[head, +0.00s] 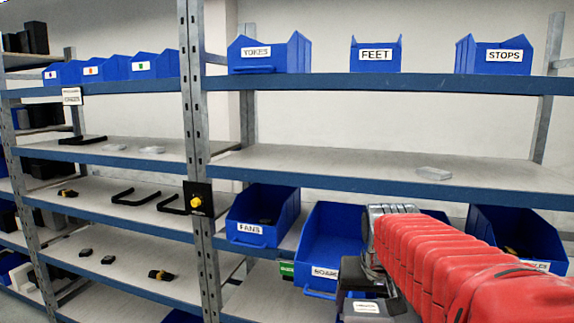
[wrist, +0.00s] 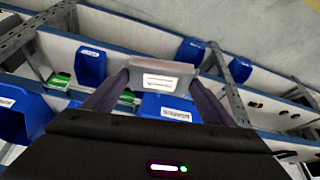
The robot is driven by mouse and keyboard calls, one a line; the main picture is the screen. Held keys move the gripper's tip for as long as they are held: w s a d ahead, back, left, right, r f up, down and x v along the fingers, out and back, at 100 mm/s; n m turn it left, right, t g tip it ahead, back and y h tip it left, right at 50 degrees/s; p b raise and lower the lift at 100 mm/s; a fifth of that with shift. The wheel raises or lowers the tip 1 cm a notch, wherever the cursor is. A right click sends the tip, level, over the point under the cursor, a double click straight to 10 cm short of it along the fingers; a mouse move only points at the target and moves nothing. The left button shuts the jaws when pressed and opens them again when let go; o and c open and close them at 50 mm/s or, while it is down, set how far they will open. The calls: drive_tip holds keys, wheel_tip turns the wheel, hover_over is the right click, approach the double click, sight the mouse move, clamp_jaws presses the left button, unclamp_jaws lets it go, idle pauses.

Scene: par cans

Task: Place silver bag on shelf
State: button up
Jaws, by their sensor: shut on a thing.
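My gripper (wrist: 161,78) is shut on a silver bag (wrist: 178,67) with a white label, held between the two dark fingertips in the wrist view. In the head view my red-sleeved arm comes in from the lower right and covers much of the gripper, which is low in front of the bin labelled BOARDS (head: 334,238). The wide middle shelf (head: 330,168) is above the gripper and mostly bare. One flat silver packet (head: 433,173) lies on its right part.
Blue bins labelled YOKES (head: 257,69), FEET (head: 375,68) and STOPS (head: 503,70) stand on the top shelf. A FANS bin (head: 250,228) is below the middle shelf. A metal upright (head: 192,100) divides the bays. Two flat packets (head: 151,149) lie on the left bay's shelf.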

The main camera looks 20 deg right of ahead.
drive_tip(key=w+a+f+n+y, duration=0.1)
drive_tip(key=w+a+f+n, duration=0.2)
drive_tip(key=w+a+f, duration=0.55)
drive_tip(key=w+a+f+n, duration=0.1)
drive_tip(key=w+a+f, duration=0.1)
drive_tip(key=a+f, duration=0.2)
drive_tip(key=w+a+f+y, duration=0.1)
drive_tip(key=a+f, duration=0.3)
drive_tip(key=f, duration=0.5)
drive_tip(key=shift+w+a+f+n, duration=0.3)
drive_tip(key=shift+w+n, duration=0.1)
drive_tip(key=shift+w, duration=0.15)
